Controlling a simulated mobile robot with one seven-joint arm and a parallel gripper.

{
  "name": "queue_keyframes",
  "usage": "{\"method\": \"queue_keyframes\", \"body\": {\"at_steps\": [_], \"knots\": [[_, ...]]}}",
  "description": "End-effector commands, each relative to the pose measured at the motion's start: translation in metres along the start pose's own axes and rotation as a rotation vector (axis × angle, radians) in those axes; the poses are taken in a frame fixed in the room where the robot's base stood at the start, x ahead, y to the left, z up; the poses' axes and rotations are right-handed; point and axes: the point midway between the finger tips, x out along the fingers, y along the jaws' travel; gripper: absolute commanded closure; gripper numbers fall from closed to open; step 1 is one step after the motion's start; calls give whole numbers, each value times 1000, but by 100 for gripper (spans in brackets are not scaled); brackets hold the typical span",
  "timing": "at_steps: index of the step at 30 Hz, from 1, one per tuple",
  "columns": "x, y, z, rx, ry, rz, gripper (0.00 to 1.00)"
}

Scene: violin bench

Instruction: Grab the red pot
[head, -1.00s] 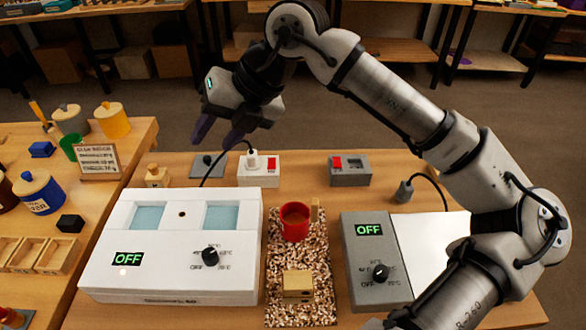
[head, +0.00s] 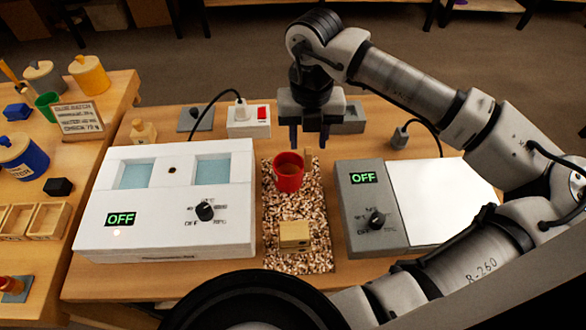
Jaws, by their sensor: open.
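The red pot (head: 289,178) stands upright on the far part of a speckled mat (head: 285,209), between the white bath unit and the grey hot plate unit. It looks to hold something brown. My gripper (head: 309,143) is open and empty, pointing down. In the head view its fingers appear just above and slightly right of the pot, apart from it as far as I can tell. The height between them is hard to judge.
A wooden block (head: 294,235) lies nearer on the mat, and a thin wooden piece (head: 308,160) stands beside the pot. The white bath unit (head: 165,240) is left, the grey hot plate unit (head: 372,240) right. A white switch box (head: 248,122) stands behind.

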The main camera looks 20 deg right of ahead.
Motion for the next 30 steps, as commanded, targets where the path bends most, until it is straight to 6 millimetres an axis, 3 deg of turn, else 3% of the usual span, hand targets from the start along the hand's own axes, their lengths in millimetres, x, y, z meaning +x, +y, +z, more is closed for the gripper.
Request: {"method": "queue_keyframes", "body": {"at_steps": [9,18,27,30], "knots": [[41,-2,3,0,1,4,60],[49,-2,3,0,-2,2,60],[48,-2,3,-1,-1,2,98],[48,-2,3,-1,-1,2,100]]}}
